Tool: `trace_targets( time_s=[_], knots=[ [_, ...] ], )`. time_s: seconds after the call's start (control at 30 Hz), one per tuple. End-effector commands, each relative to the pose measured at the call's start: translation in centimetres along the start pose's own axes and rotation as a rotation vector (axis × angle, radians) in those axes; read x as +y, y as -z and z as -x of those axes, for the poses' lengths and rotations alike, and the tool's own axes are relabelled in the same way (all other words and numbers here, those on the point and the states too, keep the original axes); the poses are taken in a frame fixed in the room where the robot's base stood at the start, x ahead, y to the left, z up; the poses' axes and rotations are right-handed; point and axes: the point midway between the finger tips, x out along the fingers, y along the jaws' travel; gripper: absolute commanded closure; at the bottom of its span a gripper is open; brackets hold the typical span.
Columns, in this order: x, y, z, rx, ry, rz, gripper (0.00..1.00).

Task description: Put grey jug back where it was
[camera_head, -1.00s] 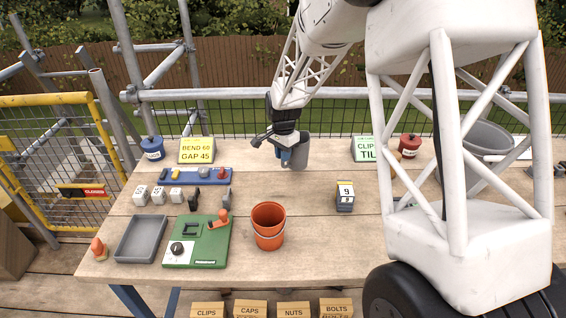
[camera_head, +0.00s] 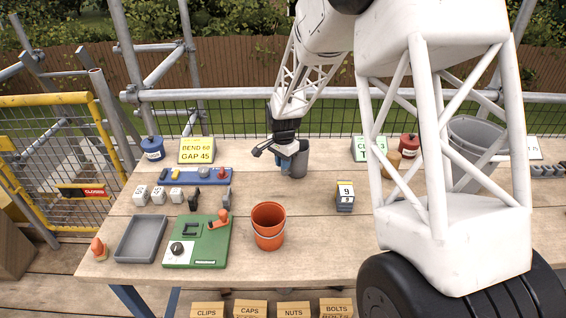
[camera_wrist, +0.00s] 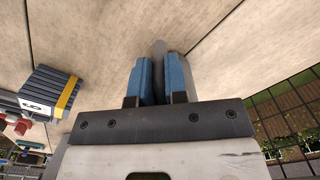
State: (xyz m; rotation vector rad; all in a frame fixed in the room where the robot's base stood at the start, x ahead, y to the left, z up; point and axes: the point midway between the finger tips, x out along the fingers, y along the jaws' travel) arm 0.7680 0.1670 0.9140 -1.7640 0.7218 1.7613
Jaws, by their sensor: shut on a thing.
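The grey jug (camera_head: 300,162) stands upright at the back middle of the wooden bench, partly hidden by my gripper. My gripper (camera_head: 284,164) is at its left side, low near the bench top, with its blue fingers shut on the jug. In the wrist view my two blue fingers (camera_wrist: 159,80) have a narrow grey part of the jug (camera_wrist: 159,50) between them. I cannot tell whether the jug's base touches the bench.
An orange bucket (camera_head: 268,226) and a box marked 9 (camera_head: 345,196) stand in front. A blue rack (camera_head: 195,176) and a yellow sign (camera_head: 196,150) are to the left. A green sign (camera_head: 367,149) and a red container (camera_head: 409,146) are to the right. Bench around the jug is clear.

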Motion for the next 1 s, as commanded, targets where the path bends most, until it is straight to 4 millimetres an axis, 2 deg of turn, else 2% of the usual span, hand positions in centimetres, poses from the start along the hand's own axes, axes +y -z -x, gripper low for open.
trace_targets(
  time_s=[0.27, 0.3, 0.47, 0.77, 1.0],
  knots=[
    [0.0, 0.0, -0.3, 0.000, 0.000, 0.000, 1.00],
    [0.0, 0.0, -0.3, 0.000, 0.000, 0.000, 0.83],
    [0.0, 0.0, -0.3, 0.000, 0.000, 0.000, 0.61],
    [0.0, 0.0, -0.2, 0.000, 0.000, 0.000, 0.61],
    [0.0, 0.0, 0.9, 0.001, 0.002, 0.000, 0.61]
  ],
)
